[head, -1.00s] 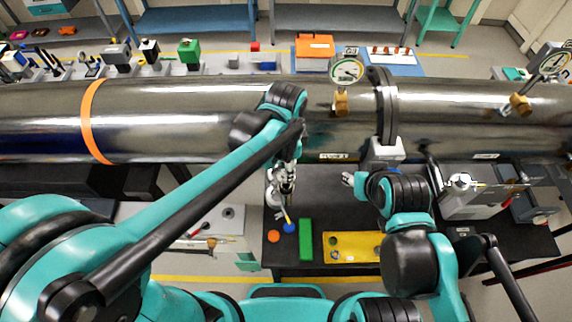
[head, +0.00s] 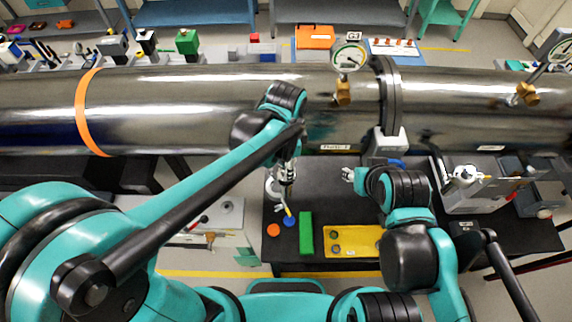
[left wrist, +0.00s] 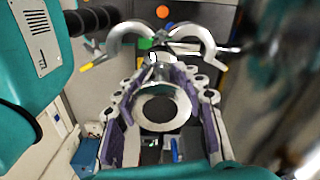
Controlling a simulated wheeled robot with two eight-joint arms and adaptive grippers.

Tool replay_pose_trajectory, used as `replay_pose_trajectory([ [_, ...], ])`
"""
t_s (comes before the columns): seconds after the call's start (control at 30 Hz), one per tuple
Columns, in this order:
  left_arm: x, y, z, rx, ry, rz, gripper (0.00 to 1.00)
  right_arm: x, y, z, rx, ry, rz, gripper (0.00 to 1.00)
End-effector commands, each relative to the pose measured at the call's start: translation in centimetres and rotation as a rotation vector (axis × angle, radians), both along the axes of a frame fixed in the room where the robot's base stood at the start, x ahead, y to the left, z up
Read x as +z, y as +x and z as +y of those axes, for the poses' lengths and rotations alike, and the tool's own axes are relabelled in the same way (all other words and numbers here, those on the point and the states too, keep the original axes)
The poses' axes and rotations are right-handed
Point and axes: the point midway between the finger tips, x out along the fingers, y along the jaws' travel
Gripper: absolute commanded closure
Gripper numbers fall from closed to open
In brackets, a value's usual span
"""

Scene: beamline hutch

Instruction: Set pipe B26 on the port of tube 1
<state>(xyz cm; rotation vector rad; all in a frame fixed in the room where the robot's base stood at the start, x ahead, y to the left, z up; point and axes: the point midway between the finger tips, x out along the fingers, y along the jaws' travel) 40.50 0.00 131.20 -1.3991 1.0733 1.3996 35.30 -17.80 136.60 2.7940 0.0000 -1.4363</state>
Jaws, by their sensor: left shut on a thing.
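Tube 1 (head: 230,100) is the long steel tube across the head view, with a label on its lower side. My left gripper (left wrist: 160,112) has purple-padded fingers, shut on a steel pipe piece with a round flange (left wrist: 180,121), seemingly pipe B26. In the head view this gripper (head: 285,178) is partly hidden by my arm, just below the tube and above the dark table. A silver hinged clamp (left wrist: 205,42) with a yellow-tipped lever stands open beyond the fingers. My right gripper (head: 348,174) is above the table; its opening is too small to judge. I cannot make out the port.
The dark table (head: 330,190) carries a green block (head: 306,232), a yellow plate (head: 348,243), and blue (head: 291,221) and orange (head: 273,230) discs. A gauge (head: 349,58) with a brass fitting stands on the tube. A grey machine (head: 470,188) stands at the right.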

Motion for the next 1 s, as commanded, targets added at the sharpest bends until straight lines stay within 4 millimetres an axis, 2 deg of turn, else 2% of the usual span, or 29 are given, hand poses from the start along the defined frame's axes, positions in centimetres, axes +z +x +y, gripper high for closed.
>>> replay_pose_trajectory([
  [1.0, -1.1, 0.0, 0.0, 0.0, 0.0, 0.0, 0.96, -1.0, 0.0, 0.0, 0.0, 0.0, 0.0, 0.6],
])
